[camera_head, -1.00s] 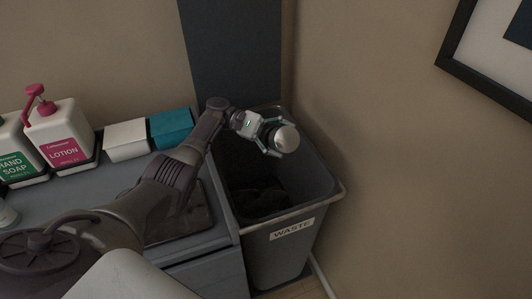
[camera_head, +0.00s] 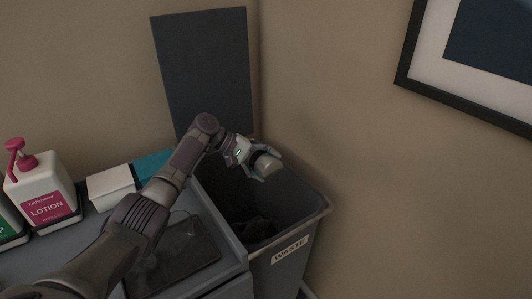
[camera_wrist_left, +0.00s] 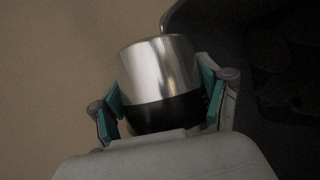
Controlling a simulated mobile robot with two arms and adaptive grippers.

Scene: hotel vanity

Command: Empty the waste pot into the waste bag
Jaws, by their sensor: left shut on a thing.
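The waste pot (camera_head: 267,164) is a small metal cup with a dark band near one end. My left gripper (camera_head: 262,167) is shut around it and holds it tilted over the back part of the bin opening. In the left wrist view the pot (camera_wrist_left: 160,68) sits between both teal finger pads, shiny side up in the picture. Its mouth and contents cannot be made out. The bin (camera_head: 287,268), labelled WASTE, stands at the counter's right end. A dark crumpled lining, apparently the waste bag (camera_head: 252,228), shows inside it. My right gripper is out of view.
The counter at left holds a lotion bottle (camera_head: 42,188) with a pink pump, a white box (camera_head: 110,186), a teal box (camera_head: 152,163) and a dark tray (camera_head: 190,252). Walls stand close behind and right of the bin. A framed picture (camera_head: 405,75) hangs at right.

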